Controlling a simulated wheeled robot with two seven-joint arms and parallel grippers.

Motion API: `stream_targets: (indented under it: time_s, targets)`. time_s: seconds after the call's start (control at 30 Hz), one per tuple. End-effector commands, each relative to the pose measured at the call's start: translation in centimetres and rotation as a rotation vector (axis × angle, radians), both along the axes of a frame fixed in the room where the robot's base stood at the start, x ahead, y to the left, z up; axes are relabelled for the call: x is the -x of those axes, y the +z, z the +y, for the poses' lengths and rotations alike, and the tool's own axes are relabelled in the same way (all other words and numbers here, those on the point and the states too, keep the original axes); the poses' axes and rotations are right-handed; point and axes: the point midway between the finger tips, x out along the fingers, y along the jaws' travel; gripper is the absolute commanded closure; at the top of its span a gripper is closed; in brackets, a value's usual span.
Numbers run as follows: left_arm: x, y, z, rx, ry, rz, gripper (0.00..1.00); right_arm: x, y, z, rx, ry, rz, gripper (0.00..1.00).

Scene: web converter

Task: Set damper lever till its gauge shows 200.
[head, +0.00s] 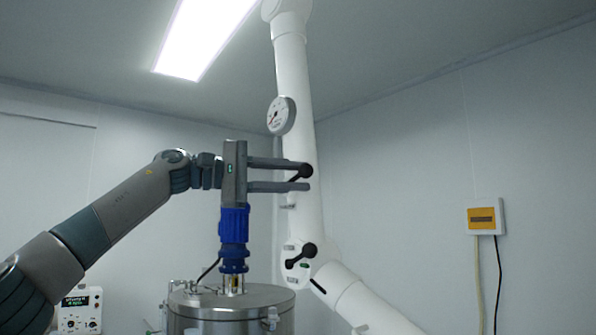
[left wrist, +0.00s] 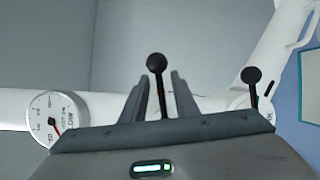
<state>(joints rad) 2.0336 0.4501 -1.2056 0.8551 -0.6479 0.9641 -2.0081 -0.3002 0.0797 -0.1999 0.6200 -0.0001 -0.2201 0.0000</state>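A white duct (head: 291,70) carries a round white gauge (head: 281,116) on its left side. The gauge also shows in the left wrist view (left wrist: 57,117), with a red needle near the low end of its dial; the exact reading is too small to tell. Below the gauge, a lever with a black ball knob (head: 301,171) sticks out of the duct. My left gripper (head: 308,176) is open, with one finger above and one below this lever. In the left wrist view the lever's knob (left wrist: 156,63) stands between the two fingers, with gaps visible. My right gripper is out of view.
A second black-knobbed lever (head: 307,251) sits lower, at the duct's bend. A steel vessel (head: 232,305) stands below my left gripper. A yellow-and-white wall box (head: 485,217) hangs at right, and a small display unit (head: 80,309) sits at lower left.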

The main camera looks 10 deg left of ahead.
Motion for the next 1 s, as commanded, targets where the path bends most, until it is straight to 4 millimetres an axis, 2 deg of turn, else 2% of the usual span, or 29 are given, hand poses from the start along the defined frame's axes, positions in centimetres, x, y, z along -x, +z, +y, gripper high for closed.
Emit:
stream_targets:
  time_s: [0.17,0.47,0.57,0.6,1.0]
  targets:
    - [-0.35,0.02,-0.87,0.000,0.000,0.000,0.73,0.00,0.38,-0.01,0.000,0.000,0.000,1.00]
    - [-0.37,-0.03,-0.98,0.000,0.000,0.000,0.73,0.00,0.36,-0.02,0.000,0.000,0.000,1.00]
    - [-0.37,-0.03,-0.97,0.000,0.000,0.000,0.97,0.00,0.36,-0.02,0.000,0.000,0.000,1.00]
    - [-0.37,-0.03,-0.97,0.000,0.000,0.000,1.00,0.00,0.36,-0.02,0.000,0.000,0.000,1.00]
    - [-0.36,-0.03,-0.97,0.000,0.000,0.000,1.00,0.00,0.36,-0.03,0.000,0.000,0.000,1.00]
